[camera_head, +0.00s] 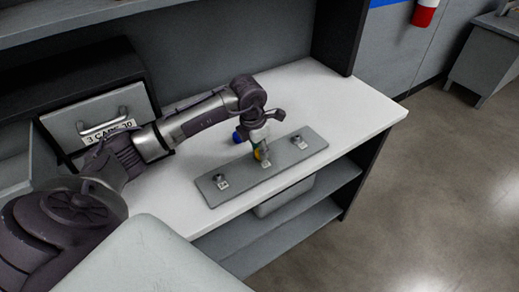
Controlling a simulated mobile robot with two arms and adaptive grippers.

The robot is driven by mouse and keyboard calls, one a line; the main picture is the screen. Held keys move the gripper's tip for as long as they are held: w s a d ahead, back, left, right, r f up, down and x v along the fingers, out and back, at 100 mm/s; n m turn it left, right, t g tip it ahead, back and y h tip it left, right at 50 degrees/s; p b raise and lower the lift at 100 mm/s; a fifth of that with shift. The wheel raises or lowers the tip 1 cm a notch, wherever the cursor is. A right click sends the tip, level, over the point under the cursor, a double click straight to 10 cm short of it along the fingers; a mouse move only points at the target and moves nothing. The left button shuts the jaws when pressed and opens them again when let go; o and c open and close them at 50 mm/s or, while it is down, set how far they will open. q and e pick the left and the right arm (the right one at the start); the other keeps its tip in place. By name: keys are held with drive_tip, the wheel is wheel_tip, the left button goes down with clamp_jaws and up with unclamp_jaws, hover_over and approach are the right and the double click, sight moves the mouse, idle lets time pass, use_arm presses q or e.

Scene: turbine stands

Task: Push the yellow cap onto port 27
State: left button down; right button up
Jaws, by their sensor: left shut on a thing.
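A flat grey plate (243,181) lies on the white worktop and carries a row of metal ports. One port (220,182) is at its left end and another port (299,142) is near its right end. A small tag (266,164) shows in the middle of the plate; the port there is hidden. The numbers are too small to read surely. My left gripper (260,143) points down over the middle of the plate, shut on the yellow cap (264,154), which is mostly hidden. I cannot tell whether the cap touches a port. My right gripper is not in view.
A blue round thing (237,136) and a bit of green are behind my gripper. A grey drawer unit (100,115) labelled for caps stands at the back left. A shelf (340,178) lies under the worktop (345,102). The worktop's right side is clear.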

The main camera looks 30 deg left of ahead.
sight(257, 152)
use_arm(q)
drive_tip(key=shift+s+d+f, duration=0.1)
drive_tip(key=shift+s+f, duration=0.15)
drive_tip(key=shift+f, duration=0.3)
drive_tip(key=c, duration=1.3)
unclamp_jaws()
drive_tip(key=o, duration=0.3)
drive_tip(key=shift+o, duration=1.1)
drive_tip(key=shift+w, duration=0.35)
drive_tip(key=shift+o, duration=0.7)
drive_tip(key=shift+s+r, duration=0.1)
drive_tip(key=shift+r, duration=0.1)
drive_tip(key=shift+s+a+r+p, duration=0.15)
drive_tip(key=shift+r+p, duration=0.6)
drive_tip(key=shift+r, duration=0.4)
drive_tip(key=shift+s+a+r+p, duration=0.15)
drive_tip(key=shift+r+p, duration=0.55)
drive_tip(key=shift+r, duration=0.5)
drive_tip(key=shift+s+a+r+p, duration=0.15)
drive_tip(key=shift+r+p, duration=0.6)
drive_tip(key=shift+r, duration=0.4)
drive_tip(key=shift+d, duration=0.1)
